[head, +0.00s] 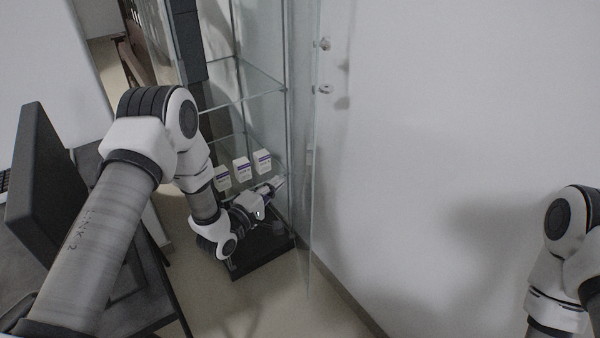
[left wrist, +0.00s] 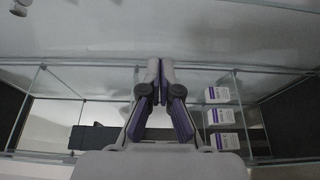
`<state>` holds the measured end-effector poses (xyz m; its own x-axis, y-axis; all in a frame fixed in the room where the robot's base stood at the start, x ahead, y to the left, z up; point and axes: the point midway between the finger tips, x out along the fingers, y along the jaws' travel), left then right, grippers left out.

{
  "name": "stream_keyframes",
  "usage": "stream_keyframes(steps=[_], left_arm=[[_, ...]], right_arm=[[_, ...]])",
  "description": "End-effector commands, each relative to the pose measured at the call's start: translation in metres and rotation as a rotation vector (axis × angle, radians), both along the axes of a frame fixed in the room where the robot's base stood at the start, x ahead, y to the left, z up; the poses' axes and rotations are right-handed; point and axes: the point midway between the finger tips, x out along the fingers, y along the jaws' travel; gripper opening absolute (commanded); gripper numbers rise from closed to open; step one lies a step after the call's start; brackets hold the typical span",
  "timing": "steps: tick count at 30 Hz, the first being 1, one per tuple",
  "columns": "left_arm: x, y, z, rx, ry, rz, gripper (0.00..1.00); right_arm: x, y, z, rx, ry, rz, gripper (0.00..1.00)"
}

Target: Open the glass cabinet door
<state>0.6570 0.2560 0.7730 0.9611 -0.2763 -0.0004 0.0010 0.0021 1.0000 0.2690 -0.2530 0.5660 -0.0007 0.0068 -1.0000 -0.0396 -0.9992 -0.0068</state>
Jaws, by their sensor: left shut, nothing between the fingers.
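The glass cabinet (head: 240,98) stands against the wall with clear shelves and a dark base. Its glass door (head: 305,215) shows as a thin clear panel on the right side. It appears swung out toward me, close to the white wall; its exact angle is hard to tell. My left gripper (head: 278,183) is shut and empty, low at the cabinet, left of the door panel. In the left wrist view its fingers (left wrist: 154,68) are together. I cannot tell whether it touches the glass. My right gripper is out of view.
Small white and purple boxes (head: 241,169) stand in the cabinet right behind my left gripper; they also show in the left wrist view (left wrist: 220,116). A desk with a dark monitor (head: 45,190) is at the left. The white wall (head: 450,130) bounds the right.

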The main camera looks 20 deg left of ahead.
Motion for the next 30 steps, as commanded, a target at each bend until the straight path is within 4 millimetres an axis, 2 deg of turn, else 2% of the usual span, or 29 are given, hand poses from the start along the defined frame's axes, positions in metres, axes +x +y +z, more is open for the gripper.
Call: stream_keyframes(steps=[3,7,13,26,30], left_arm=[[0.026,-0.008,0.001,0.002,-0.004,-0.002,0.00],[0.051,-0.019,0.000,0.003,-0.002,-0.003,0.00],[0.064,-0.044,0.000,0.002,-0.001,-0.002,0.00],[0.067,-0.050,0.000,0.002,-0.001,0.000,0.00],[0.075,-0.067,-0.003,0.005,-0.001,-0.003,0.00]], right_arm=[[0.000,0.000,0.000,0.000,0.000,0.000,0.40],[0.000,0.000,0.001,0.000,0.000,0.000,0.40],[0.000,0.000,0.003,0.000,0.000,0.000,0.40],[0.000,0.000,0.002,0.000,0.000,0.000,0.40],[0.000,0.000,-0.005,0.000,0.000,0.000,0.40]])
